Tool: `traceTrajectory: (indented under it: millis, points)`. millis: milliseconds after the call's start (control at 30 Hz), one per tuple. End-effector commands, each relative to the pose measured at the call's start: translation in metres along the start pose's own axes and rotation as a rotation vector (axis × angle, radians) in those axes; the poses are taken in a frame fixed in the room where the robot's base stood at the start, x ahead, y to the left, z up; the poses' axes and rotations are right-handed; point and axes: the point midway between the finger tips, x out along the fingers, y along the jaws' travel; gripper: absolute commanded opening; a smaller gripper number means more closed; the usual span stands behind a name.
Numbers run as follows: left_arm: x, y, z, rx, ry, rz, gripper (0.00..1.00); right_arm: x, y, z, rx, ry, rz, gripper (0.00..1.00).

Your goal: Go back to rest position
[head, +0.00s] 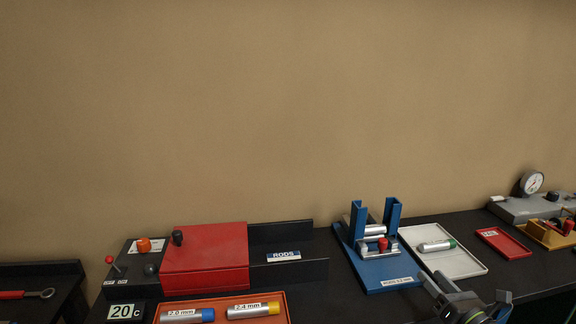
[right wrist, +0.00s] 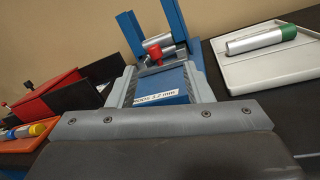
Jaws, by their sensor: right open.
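My right gripper (head: 466,296) is at the bottom right of the head view, in front of the blue rod fixture and the white tray. In the right wrist view its two grey jaws (right wrist: 163,88) stand apart with nothing held between them. The blue rod fixture (head: 390,268) shows beyond the jaws, its label reading rods and its base (right wrist: 165,80) visible between them. Silver rods (head: 368,231) lie between its two uprights, with a red knob (head: 382,244) in front. My left gripper is not in the head view.
A white tray (head: 467,268) holds a green-ended cylinder (head: 436,245). A red machine (head: 205,259) and an orange tray (head: 289,312) with two labelled cylinders stand left. A small red tray (head: 515,246) and a dial gauge (head: 531,183) are right. Black bench between the orange tray and fixture is clear.

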Motion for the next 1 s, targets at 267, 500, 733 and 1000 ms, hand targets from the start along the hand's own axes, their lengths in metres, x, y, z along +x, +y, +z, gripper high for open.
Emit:
traceTrajectory:
  millis: [267, 500, 733, 1000]
  points:
    - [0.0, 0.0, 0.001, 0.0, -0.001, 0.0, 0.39, -0.072, -0.008, -0.017, 0.741, -0.254, -0.346, 0.46]
    - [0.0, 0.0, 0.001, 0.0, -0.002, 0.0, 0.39, -0.159, -0.008, -0.064, 1.361, -0.449, -0.71, 0.46]
    - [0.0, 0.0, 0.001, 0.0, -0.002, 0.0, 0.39, -0.25, 0.028, -0.12, 1.857, -0.621, -1.119, 0.46]
    - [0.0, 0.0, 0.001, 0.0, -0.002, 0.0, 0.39, -0.321, 0.086, -0.154, 2.151, -0.751, -1.505, 0.46]
